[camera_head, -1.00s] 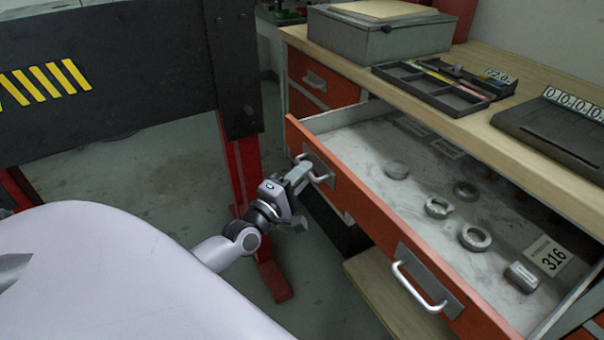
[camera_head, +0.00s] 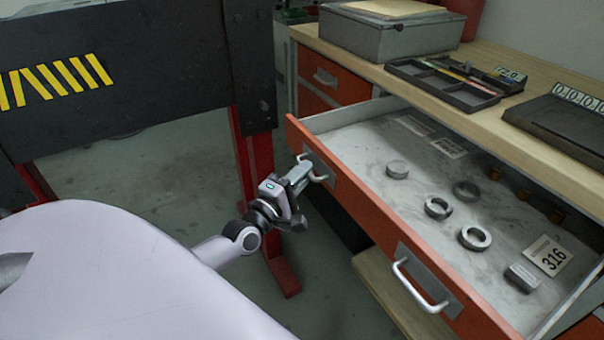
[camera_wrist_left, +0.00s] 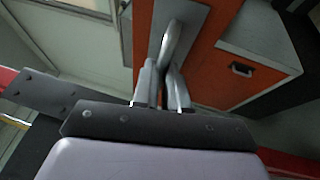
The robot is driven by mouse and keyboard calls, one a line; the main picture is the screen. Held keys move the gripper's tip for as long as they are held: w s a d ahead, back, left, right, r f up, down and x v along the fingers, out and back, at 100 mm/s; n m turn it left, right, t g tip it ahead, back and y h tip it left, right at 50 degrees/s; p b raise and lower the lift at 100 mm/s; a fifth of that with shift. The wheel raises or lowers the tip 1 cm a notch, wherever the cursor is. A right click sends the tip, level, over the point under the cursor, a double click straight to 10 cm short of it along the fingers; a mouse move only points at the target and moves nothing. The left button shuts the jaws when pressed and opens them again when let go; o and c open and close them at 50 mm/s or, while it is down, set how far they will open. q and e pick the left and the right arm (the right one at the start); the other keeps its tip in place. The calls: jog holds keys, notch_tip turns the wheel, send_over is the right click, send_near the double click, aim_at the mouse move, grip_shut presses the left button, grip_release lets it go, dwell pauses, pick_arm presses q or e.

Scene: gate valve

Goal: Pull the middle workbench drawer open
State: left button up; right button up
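The orange-fronted drawer (camera_head: 372,206) is pulled well out from under the wooden benchtop. It has two metal handles, a far one (camera_head: 318,168) and a near one (camera_head: 420,286). My left gripper (camera_head: 302,177) is at the far handle. In the left wrist view its fingers (camera_wrist_left: 163,88) are closed around the handle bar (camera_wrist_left: 171,45). Inside the drawer lie several metal rings (camera_head: 438,208) and a label card marked 316 (camera_head: 548,255). My right gripper is not in view.
A grey box (camera_head: 390,32), a black divided tray (camera_head: 446,84) and a dark case (camera_head: 556,124) stand on the benchtop (camera_head: 470,122). A red post (camera_head: 256,165) of a dark frame stands left of my gripper. Bare floor (camera_head: 150,180) lies between.

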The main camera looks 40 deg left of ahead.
pick_arm(q)
jog(key=o, duration=0.4)
jog(key=s+f, duration=0.1)
jog(key=s, duration=0.6)
jog(key=shift+d+f, duration=0.1)
jog(key=shift+f, duration=0.05)
dwell(0.5)
jog(key=s+d+f+m+g+h+p, duration=0.1)
jog(key=s+d+f+m+g+p, duration=0.2)
jog(key=s+d+m, duration=0.4)
jog(key=s+d+f+m+g+h+p, duration=0.1)
jog(key=s+d+f+m+g+p, duration=0.2)
jog(key=m, duration=1.1)
jog(key=s+d+f+g, duration=0.3)
jog(key=s+d+f, duration=0.1)
jog(key=d+f, duration=0.1)
jog(key=shift+s+d+g, duration=0.15)
jog(key=shift+d+g, duration=0.15)
jog(key=shift+d, duration=0.05)
